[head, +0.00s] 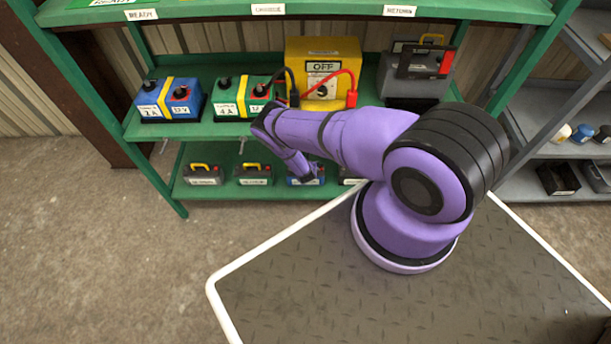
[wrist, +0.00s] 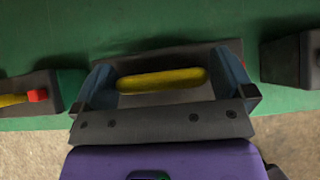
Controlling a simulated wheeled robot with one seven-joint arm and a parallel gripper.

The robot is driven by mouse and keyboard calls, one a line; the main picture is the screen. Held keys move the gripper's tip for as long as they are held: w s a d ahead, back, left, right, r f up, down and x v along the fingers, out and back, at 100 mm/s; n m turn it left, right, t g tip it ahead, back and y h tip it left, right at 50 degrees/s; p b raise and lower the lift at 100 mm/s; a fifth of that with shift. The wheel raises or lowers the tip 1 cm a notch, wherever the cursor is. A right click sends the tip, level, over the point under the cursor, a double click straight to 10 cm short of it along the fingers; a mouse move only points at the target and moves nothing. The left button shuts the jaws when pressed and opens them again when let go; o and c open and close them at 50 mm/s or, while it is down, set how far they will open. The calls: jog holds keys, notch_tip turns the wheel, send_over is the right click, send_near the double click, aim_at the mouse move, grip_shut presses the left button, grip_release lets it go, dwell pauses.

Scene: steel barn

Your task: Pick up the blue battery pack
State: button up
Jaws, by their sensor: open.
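The blue battery pack (head: 305,182) stands on the lower green shelf, partly hidden by my gripper. My gripper (head: 306,174) is open and points down at the pack in the head view. In the wrist view the gripper (wrist: 165,88) lies over the pack, with the handle in its opening. I cannot tell whether the fingers touch the pack.
Dark packs with yellow handles (head: 203,174) (head: 254,174) stand left of it; another (head: 350,178) is close on its right. On the shelf above are a blue box (head: 168,99), a green box (head: 240,96) and a yellow unit (head: 322,65) marked OFF. A grey shelf stands right.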

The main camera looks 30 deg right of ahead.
jog(key=c, duration=1.3)
jog(key=shift+w+r, duration=0.1)
jog(key=shift+w, duration=0.05)
jog(key=c, duration=0.3)
jog(key=shift+r, duration=0.1)
